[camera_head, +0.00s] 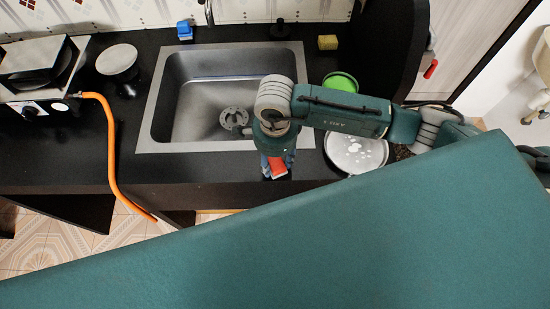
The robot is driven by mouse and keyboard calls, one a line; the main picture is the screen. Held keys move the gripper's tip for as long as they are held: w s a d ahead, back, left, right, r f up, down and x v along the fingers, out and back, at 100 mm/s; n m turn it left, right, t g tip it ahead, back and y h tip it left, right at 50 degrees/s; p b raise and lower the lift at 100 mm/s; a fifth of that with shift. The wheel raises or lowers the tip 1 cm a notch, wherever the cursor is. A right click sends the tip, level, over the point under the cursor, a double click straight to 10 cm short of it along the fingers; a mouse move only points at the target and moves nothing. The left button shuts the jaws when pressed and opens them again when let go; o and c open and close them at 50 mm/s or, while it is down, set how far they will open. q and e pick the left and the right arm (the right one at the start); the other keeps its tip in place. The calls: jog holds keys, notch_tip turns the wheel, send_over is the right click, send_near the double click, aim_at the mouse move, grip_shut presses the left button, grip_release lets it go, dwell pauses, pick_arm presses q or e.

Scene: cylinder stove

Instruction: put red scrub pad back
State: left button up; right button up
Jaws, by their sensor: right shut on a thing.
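The red scrub pad (278,167) is at the front edge of the dark counter, just in front of the sink. My right gripper (276,163) points down over it and is shut on it. My right arm comes in from the right and hides part of the sink's right side. I cannot tell whether the pad touches the counter. My left gripper is not in view.
The steel sink (148,136) is set into the counter (60,150). A green bowl (341,81), a white spotted plate (356,152), a yellow sponge (327,42) and a blue item (185,31) stand around it. A stove (40,70) with an orange hose (112,165) is at left.

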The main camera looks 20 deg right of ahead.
aim_at(275, 160)
jog(key=shift+f, duration=0.2)
jog(key=o, duration=1.1)
jog(key=shift+r, duration=0.45)
notch_tip(275, 160, up, 12)
jog(key=b, duration=0.3)
jog(key=shift+f, duration=0.2)
